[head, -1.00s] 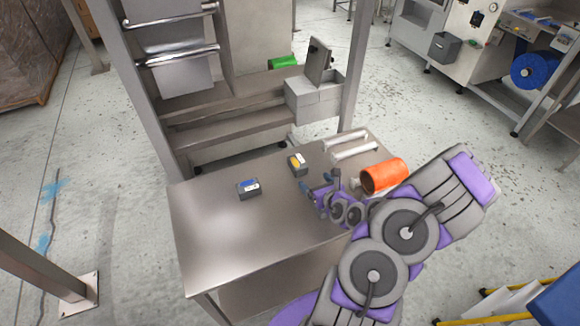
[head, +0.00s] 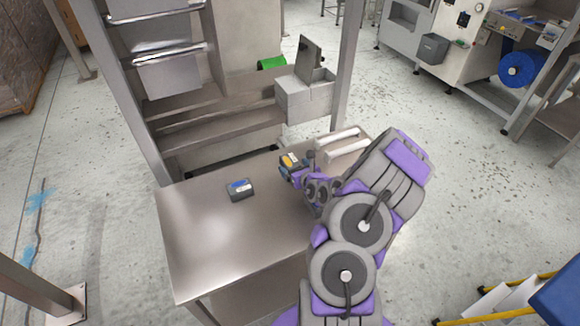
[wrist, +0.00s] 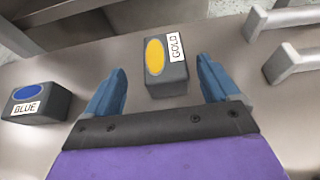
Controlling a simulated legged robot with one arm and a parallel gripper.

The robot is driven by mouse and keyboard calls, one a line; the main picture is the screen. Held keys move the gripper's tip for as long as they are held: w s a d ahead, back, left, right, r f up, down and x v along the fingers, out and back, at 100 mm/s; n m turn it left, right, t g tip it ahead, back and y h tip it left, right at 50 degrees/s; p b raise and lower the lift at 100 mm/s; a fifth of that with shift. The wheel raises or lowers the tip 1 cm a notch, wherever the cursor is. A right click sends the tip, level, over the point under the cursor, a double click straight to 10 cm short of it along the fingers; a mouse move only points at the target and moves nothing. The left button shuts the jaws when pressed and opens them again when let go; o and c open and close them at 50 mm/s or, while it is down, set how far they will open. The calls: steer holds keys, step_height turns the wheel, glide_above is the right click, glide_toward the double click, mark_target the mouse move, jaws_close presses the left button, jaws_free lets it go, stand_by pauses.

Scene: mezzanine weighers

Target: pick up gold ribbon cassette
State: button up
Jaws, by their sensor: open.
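The gold ribbon cassette (wrist: 166,64) is a dark grey block with a yellow oval and a label reading GOLD. It sits on the metal table, and in the head view (head: 291,161) it is partly covered by my gripper. My gripper (wrist: 163,85) is open, with one blue finger on each side of the cassette's near end in the wrist view. The fingers look apart from it. In the head view my gripper (head: 295,175) is right at the cassette. A similar block (wrist: 36,102) labelled BLUE, with a blue oval, sits to the left; it also shows in the head view (head: 240,190).
The metal table (head: 195,240) is bare at its left and front. Two pale bar handles (head: 341,144) lie at its right back. A shelf rack with a grey box (head: 304,98) stands behind it. The orange cylinder is out of sight now.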

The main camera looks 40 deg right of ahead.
mark_target(292, 164)
steer(key=x, duration=0.1)
steer(key=b+x, duration=0.1)
steer(key=x, duration=0.2)
steer(key=shift+w+d+f, duration=0.2)
steer(key=shift+d+f, duration=0.15)
steer(key=shift+d, duration=0.05)
steer(key=shift+w, duration=0.25)
steer(key=c, duration=1.1)
steer(key=shift+r, duration=0.1)
